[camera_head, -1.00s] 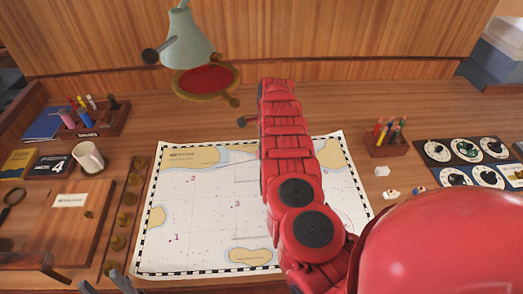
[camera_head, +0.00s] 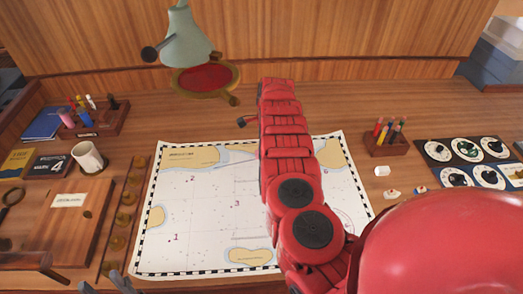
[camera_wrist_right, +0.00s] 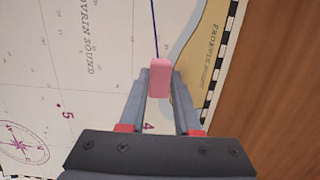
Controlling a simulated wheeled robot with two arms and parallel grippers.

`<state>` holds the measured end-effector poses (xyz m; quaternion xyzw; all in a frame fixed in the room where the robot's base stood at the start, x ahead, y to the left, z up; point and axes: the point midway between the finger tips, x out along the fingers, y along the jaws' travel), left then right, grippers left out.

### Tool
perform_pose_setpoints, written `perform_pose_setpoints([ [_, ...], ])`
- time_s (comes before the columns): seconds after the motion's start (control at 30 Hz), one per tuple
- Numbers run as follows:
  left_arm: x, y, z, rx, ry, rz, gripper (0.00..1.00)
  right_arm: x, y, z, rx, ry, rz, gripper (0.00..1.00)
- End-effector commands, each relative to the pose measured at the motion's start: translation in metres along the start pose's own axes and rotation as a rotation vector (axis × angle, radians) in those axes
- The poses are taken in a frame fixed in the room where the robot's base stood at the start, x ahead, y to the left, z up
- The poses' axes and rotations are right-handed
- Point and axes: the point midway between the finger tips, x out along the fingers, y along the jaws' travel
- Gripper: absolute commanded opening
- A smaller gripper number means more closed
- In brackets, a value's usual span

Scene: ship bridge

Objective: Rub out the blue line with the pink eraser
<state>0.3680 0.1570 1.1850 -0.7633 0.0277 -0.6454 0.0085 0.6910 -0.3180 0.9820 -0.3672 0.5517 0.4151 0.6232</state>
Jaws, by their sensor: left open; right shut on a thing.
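The pink eraser (camera_wrist_right: 160,78) is held between the fingertips of my right gripper (camera_wrist_right: 160,88) in the right wrist view, over the chart. The blue line (camera_wrist_right: 155,28) runs from the top edge of that view down to the eraser, which hides whatever lies beneath it. I cannot tell whether the eraser touches the paper. In the head view my red right arm covers the middle of the chart (camera_head: 195,215) and hides the right gripper and the eraser. My left gripper (camera_head: 103,284) is open and empty at the lower left, near the chart's front edge, partly cut off.
A green lamp (camera_head: 187,40) stands behind the chart. A mug (camera_head: 89,158), a wooden board (camera_head: 68,225) and a pen rack (camera_head: 95,125) are on the left. A pencil holder (camera_head: 386,143), small white pieces (camera_head: 382,171) and a dial panel (camera_head: 465,160) are on the right.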

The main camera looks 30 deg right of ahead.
Motion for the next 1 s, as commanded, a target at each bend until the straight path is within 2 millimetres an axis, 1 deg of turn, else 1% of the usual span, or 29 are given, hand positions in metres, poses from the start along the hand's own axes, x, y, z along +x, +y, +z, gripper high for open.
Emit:
perform_pose_setpoints([
  [0.7, -0.0061, 0.0003, 0.0010, 0.000, 0.000, 0.000, 0.50, 0.0060, -0.0001, -0.0007, 0.000, 0.000, 0.000, 0.00],
  [1.0, -0.0056, 0.0003, 0.0010, 0.000, 0.000, 0.000, 0.50, 0.0055, -0.0001, -0.0007, 0.000, 0.000, 0.000, 0.00],
])
